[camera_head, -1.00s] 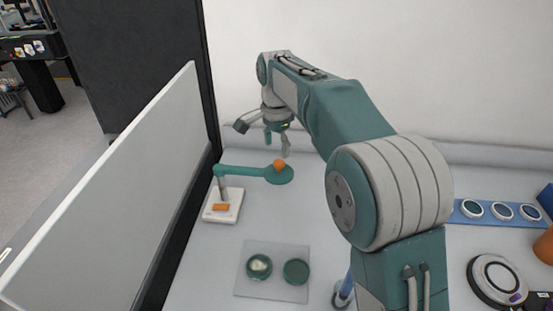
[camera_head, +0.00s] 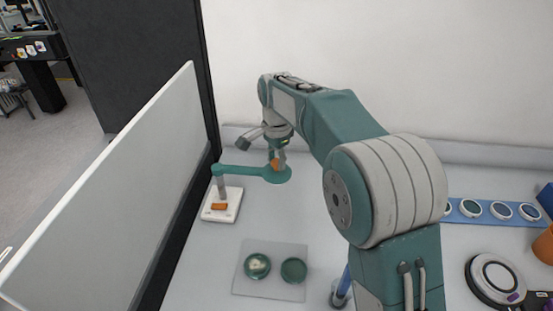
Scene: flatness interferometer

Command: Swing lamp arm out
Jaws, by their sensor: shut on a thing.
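The lamp has a pale base (camera_head: 222,205) with an orange block on it and a short grey post. Its green lamp arm (camera_head: 240,171) reaches right from the post and ends in a round green head (camera_head: 277,174). An orange knob (camera_head: 275,163) stands on the head. My gripper (camera_head: 277,161) points down over the head, with its fingers shut on the orange knob. The fingers partly hide the knob.
A clear mat (camera_head: 270,289) with two round green discs lies in front of the lamp. A grey partition (camera_head: 110,200) stands at left. A blue strip (camera_head: 487,221) with several discs and a round device (camera_head: 494,279) are at right.

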